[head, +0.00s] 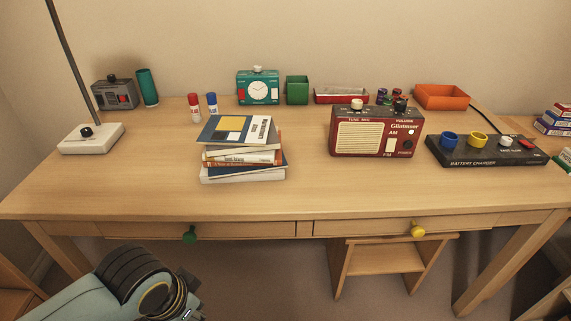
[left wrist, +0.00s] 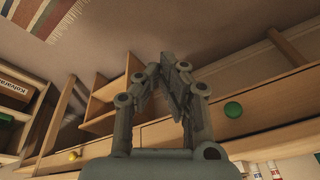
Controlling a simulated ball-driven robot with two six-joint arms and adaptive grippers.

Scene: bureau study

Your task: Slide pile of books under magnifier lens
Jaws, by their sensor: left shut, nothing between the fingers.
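A pile of several books (head: 243,160) lies on the desk left of its middle, loosely stacked, with a blue, white and yellow cover on top. Left of it stands a white base (head: 91,138) with a black knob and a dark pole (head: 70,55), which seems to be the magnifier's stand. The pole runs out of the top of the picture, so no lens shows. My left arm is low at the front left, below the desk edge. In the left wrist view my left gripper (left wrist: 173,65) is shut and empty, near the drawer fronts. My right gripper is not in view.
The desk (head: 330,202) is clear along the front and between base and books. Red and blue markers (head: 202,106) stand behind the books. A red radio (head: 374,132) and a battery charger (head: 485,149) are to the right. A green knob (head: 189,235) projects from the left drawer.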

